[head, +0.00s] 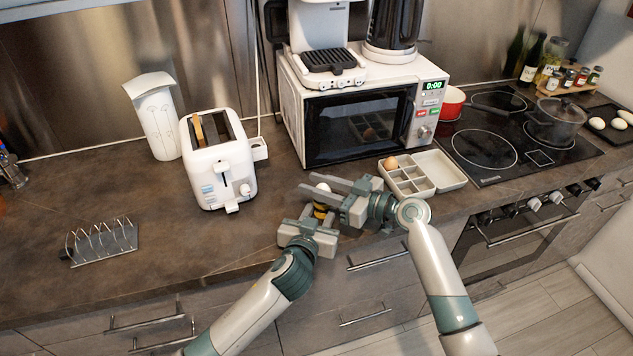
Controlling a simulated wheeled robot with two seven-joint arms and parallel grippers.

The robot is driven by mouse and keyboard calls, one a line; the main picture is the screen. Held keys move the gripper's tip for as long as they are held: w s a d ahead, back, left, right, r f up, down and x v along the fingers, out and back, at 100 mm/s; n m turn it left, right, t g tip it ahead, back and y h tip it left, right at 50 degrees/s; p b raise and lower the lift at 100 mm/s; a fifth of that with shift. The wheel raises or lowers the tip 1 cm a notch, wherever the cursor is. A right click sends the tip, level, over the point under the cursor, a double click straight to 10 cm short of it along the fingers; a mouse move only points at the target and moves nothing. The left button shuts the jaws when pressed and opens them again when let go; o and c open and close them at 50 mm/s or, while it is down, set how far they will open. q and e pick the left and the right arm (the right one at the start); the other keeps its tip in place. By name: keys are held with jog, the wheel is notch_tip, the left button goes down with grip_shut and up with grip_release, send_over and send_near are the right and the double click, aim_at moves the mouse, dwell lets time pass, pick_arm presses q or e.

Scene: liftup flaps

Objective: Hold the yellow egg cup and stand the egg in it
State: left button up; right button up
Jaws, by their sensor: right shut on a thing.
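The yellow egg cup (320,211) is near the front edge of the counter, mostly hidden by my grippers. My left gripper (318,216) is at the cup, with its fingers on either side of it. Whether they press on the cup is too small to tell. A white egg (322,187) shows just above the cup. My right gripper (322,187) reaches in from the right and is shut on this egg, its long fingers pointing left. Whether the egg's lower end touches the cup is hidden.
An egg tray (437,186) holding a brown egg (390,164) lies right of my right gripper. The microwave (360,125) stands behind, the toaster (218,165) and toast rack (102,242) to the left. A hob (485,148) is at right. The left-front counter is mostly clear.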

dwell(0.3)
jog(key=o, duration=0.8)
jog(key=shift+f, duration=0.1)
jog(key=v, duration=1.2)
pick_arm(q)
jog(key=o, duration=1.1)
